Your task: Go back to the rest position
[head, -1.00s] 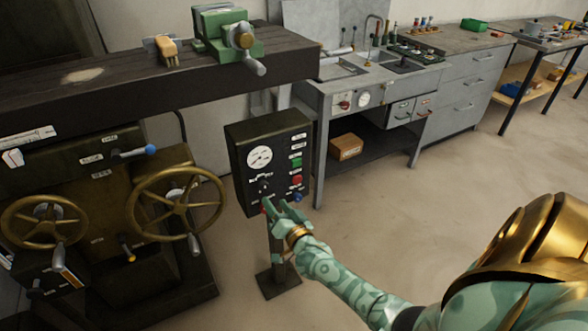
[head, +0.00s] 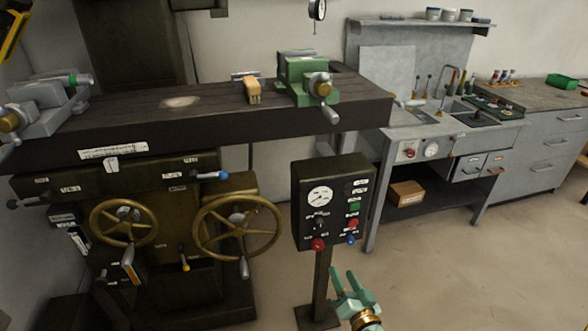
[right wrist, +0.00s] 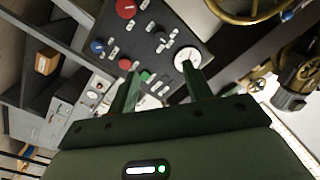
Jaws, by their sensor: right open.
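My right gripper (head: 347,282) is open and empty in the head view, low and just right of the control panel's post. Its two green fingers also show in the right wrist view (right wrist: 160,95), apart, with the panel beyond them and nothing between them. The dark control panel (head: 336,190) stands on a post, with a round gauge, a red knob (head: 318,244) and several coloured buttons. The gripper is apart from the panel, below its lower edge. My left gripper is not in view.
A dark machine with two brass handwheels (head: 237,228) stands left of the panel under a wooden bench (head: 222,133) carrying a green vise (head: 305,78). A grey sink bench (head: 440,135) stands behind right, with a cardboard box (head: 407,193) on its shelf. The floor at lower right is clear.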

